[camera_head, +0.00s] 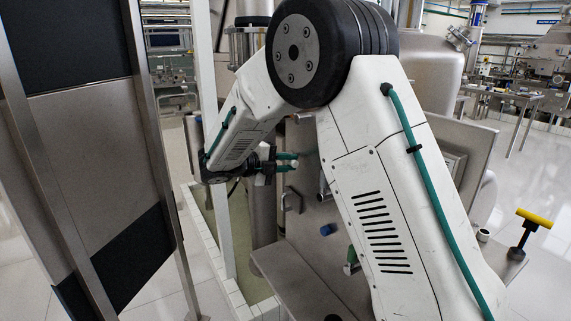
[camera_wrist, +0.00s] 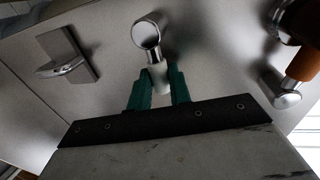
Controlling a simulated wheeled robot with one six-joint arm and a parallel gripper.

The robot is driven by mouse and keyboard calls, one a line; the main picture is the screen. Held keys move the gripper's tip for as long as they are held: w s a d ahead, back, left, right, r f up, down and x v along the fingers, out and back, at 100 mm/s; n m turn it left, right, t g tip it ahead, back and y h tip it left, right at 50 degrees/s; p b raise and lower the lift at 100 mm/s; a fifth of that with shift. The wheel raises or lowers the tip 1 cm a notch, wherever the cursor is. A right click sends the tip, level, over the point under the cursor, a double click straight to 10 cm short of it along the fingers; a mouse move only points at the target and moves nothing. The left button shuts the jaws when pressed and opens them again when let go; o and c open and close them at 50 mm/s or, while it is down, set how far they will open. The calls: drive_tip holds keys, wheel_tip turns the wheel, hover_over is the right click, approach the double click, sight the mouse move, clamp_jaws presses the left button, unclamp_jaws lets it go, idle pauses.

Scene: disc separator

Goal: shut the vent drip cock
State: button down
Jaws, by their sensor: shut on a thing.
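In the wrist view, a round metal cock (camera_wrist: 146,32) sticks out from a grey metal panel, and I take it to be the vent drip cock. A short pale lever (camera_wrist: 159,72) extends from it toward my gripper. My gripper (camera_wrist: 160,80) has its two green fingers on either side of this lever, shut on it. In the head view, my gripper (camera_head: 295,161) reaches the panel at left of centre with its fingers pointing right. The cock is too small there to make out clearly, and my own arm covers part of the panel.
In the wrist view, a metal latch handle (camera_wrist: 68,62) sits left of the cock, and an orange handle (camera_wrist: 305,62) sits right.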

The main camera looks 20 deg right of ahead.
drive_tip(key=c, duration=1.3)
unclamp_jaws()
drive_tip(key=v, duration=0.7)
drive_tip(key=shift+a+r, duration=0.15)
drive_tip(key=shift+a, duration=0.3)
